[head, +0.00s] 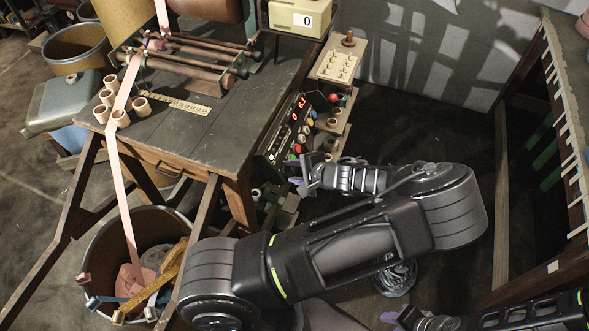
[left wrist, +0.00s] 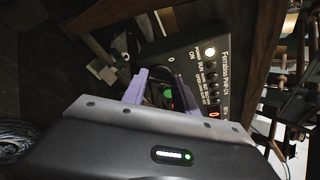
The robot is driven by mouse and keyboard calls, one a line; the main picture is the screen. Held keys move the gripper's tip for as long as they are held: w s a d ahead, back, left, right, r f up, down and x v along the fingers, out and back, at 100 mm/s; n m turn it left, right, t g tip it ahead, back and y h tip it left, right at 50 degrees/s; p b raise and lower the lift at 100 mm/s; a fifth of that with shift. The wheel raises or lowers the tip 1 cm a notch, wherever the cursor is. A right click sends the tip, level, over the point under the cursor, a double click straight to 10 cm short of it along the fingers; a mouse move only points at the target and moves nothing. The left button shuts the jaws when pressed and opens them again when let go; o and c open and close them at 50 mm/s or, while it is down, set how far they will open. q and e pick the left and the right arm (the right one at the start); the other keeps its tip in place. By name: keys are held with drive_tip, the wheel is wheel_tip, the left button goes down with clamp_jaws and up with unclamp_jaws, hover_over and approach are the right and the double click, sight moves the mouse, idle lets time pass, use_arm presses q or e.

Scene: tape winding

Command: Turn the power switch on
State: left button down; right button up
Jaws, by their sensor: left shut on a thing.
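The dark control panel (left wrist: 198,62) faces my left wrist view, with "ON" and "0" printed near its power switch (left wrist: 167,93). The switch area is dark with a small green spot, partly hidden by my gripper. My left gripper (left wrist: 162,80) has its purple fingers on either side of the switch, shut on it. In the head view my left gripper (head: 296,178) is at the lower end of the panel (head: 285,134), beside the table's right side. My right gripper (head: 392,318) is only partly in view at the bottom edge, and its jaws are unclear.
The panel has a lit lamp (left wrist: 210,51), a row of knobs and a red digit display (head: 295,118). The wooden table (head: 190,150) carries rollers, a pink tape and several small cups. A bucket (head: 97,265) stands below. A wooden frame (head: 502,200) stands at right.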

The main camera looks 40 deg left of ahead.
use_arm(q)
drive_tip(key=c, duration=1)
unclamp_jaws()
drive_tip(key=shift+o, duration=0.2)
drive_tip(key=v, duration=0.7)
drive_tip(key=shift+d+r, duration=0.25)
drive_tip(key=shift+s, duration=0.1)
